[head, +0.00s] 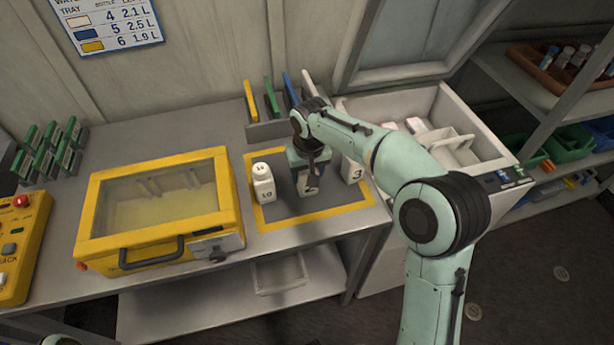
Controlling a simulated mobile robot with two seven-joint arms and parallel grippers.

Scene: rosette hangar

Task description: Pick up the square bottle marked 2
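The white square bottle marked 2 (307,188) stands on the grey mat with a yellow border (277,217), on the bench. My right gripper (311,172) points down over its top; the upper part of the bottle is hidden behind the gripper. I cannot tell whether the fingers are open or shut on it. A white bottle marked 10 (264,186) stands to its left. A white bottle marked 3 (351,170) stands to its right, partly behind my arm.
A yellow case with a clear lid (160,205) sits left of the mat. Upright coloured panels (270,98) stand behind it. An open white chest (440,105) holding white items is at right. Green blocks (50,150) and a yellow control box (22,245) are at far left.

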